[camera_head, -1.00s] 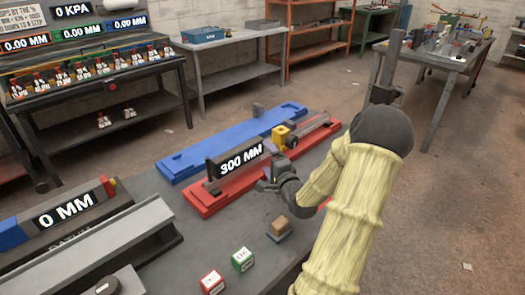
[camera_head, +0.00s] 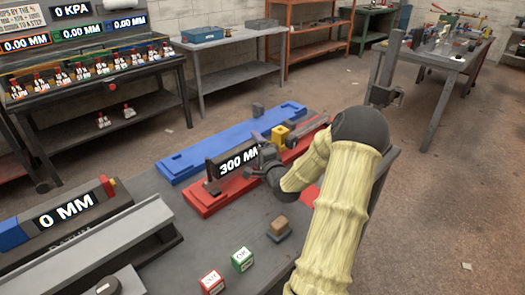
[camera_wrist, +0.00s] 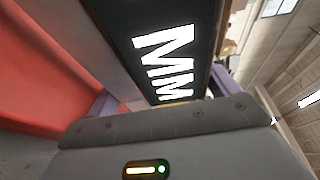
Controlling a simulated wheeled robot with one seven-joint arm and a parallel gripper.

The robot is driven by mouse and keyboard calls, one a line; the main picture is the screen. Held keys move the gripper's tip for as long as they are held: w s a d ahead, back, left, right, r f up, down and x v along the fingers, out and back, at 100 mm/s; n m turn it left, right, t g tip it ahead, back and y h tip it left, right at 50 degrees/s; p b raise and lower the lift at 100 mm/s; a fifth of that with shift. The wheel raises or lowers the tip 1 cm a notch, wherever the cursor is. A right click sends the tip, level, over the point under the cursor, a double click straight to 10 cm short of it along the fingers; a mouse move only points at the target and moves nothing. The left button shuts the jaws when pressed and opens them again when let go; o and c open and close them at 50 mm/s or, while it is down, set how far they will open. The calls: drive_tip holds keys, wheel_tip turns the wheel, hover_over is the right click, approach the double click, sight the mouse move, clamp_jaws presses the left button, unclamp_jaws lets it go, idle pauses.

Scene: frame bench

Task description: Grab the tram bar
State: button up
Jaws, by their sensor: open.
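No part is labelled as the tram bar. A grey bar (camera_head: 308,127), which may be it, lies on the right part of the red base (camera_head: 206,206), beside a yellow block (camera_head: 279,134). My gripper (camera_head: 264,154) is open at the front of the black "300 MM" display (camera_head: 232,162) and hides its right end. In the wrist view the display (camera_wrist: 165,60) fills the space close ahead, with the red base (camera_wrist: 35,75) at left. I cannot tell from the pictures whether the gripper touches anything.
A blue base (camera_head: 185,166) lies behind the red one. A "0 MM" unit (camera_head: 62,211) and a grey rail (camera_head: 100,245) are at left.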

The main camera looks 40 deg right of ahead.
drive_tip(key=shift+s, duration=0.1)
idle(0.3)
drive_tip(key=c, duration=1.4)
drive_tip(key=shift+o, duration=0.2)
drive_tip(key=shift+r+p, duration=0.65)
drive_tip(key=shift+r, duration=4.45)
